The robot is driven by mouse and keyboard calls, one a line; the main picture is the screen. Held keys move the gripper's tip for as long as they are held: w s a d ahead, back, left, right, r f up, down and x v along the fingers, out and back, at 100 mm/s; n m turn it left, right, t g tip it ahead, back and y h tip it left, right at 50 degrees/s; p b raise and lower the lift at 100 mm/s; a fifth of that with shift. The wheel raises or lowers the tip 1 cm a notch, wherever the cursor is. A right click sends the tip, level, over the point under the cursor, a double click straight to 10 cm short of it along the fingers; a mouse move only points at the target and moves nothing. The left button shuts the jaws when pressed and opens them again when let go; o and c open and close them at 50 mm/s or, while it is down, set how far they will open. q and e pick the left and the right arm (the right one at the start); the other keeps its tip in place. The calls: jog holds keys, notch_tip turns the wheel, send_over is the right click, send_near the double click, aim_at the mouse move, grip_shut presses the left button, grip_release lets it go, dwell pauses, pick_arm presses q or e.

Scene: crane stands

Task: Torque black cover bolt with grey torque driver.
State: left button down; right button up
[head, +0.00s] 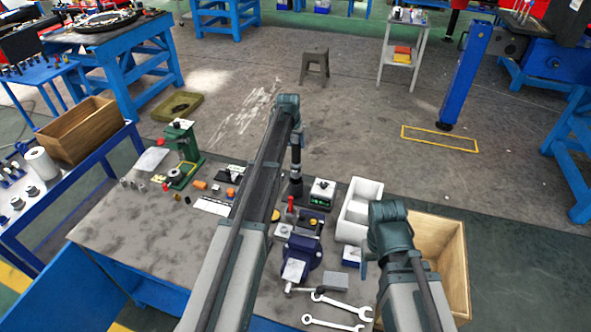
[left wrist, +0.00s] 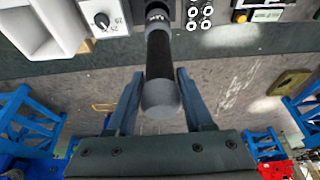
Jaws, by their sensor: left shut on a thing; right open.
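My left gripper (head: 296,150) points down over the back of the workbench and is shut on the grey torque driver (head: 296,180). In the left wrist view the driver (left wrist: 160,72) stands between the two fingers (left wrist: 158,105), with a black shaft and a rounded grey end towards me. I cannot clearly pick out the black cover bolt in either view.
A small device with a green display (head: 318,196) sits right of the driver. White bins (head: 358,205) and a wooden crate (head: 450,255) stand right. A green press (head: 182,150) stands left. Wrenches (head: 340,305) lie in front. My left arm hides the bench's middle.

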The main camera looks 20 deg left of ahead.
pick_arm(q)
jog(key=shift+r+p, duration=2.6)
jog(key=shift+r, duration=0.2)
pick_arm(e)
notch_tip(320, 180, up, 6)
jog(key=shift+f, duration=0.25)
